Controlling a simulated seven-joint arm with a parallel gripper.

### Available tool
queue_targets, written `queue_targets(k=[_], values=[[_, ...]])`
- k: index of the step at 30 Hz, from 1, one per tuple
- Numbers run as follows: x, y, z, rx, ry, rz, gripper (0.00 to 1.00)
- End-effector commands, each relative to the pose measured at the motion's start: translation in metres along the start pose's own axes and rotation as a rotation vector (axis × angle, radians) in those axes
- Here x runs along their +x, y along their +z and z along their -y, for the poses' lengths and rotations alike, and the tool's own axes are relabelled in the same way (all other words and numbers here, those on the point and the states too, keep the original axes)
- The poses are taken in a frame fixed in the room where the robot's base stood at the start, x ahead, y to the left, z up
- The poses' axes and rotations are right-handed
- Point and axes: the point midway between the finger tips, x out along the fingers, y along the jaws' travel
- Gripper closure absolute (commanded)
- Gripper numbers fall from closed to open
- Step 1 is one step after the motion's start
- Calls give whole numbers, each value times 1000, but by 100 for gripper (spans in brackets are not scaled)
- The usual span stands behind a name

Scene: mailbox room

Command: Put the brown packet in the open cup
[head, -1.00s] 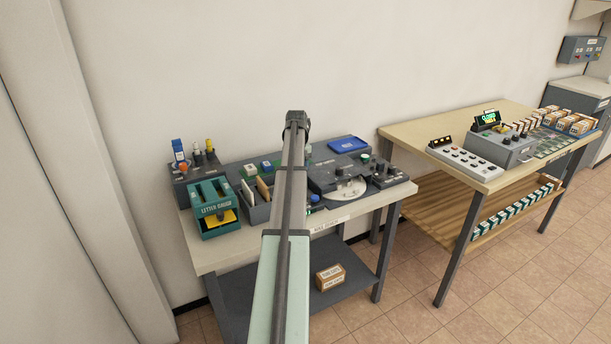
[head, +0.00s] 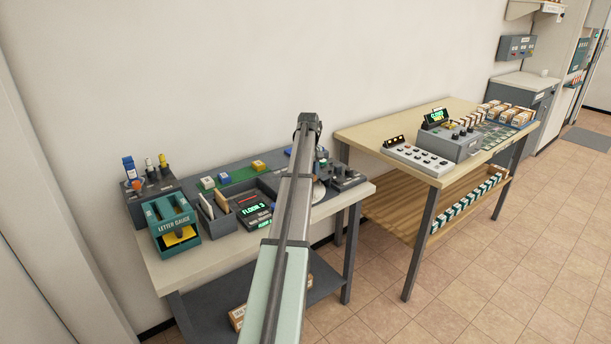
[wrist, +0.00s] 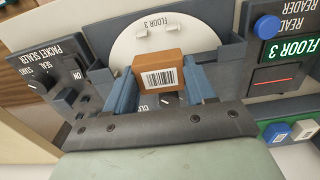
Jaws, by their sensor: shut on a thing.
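In the wrist view my gripper (wrist: 160,88) is shut on a small brown packet (wrist: 158,62) with a white barcode label on its near face. Two blue fingers sit at its sides. I cannot tell whether the packet touches the plate. The plate has small upright tabs; I cannot make out an open cup for certain. In the head view my arm hides the gripper and packet, and only the plate's edge (head: 319,191) shows.
A reader with a FLOOR 3 screen (wrist: 290,48) and blue button (wrist: 267,27) is at the right. In the head view a teal letter gauge (head: 170,228) and a knob box (head: 150,185) stand left on the bench. A second table (head: 360,140) with a control box is to the right.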

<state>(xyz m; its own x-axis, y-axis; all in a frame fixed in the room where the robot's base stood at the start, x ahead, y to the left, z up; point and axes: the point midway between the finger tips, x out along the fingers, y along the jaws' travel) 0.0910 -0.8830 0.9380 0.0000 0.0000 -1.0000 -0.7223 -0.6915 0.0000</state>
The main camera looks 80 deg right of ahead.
Motion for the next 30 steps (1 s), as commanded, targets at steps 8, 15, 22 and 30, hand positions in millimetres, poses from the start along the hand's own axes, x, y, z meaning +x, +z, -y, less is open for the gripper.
queue_targets(k=[8, 15, 22, 30], values=[[8, 0, 0, -23, 0, 0, 76], [24, 0, 1, -22, -1, 1, 76], [39, 0, 0, -22, 0, 0, 76], [42, 0, 0, -22, 0, 0, 76]])
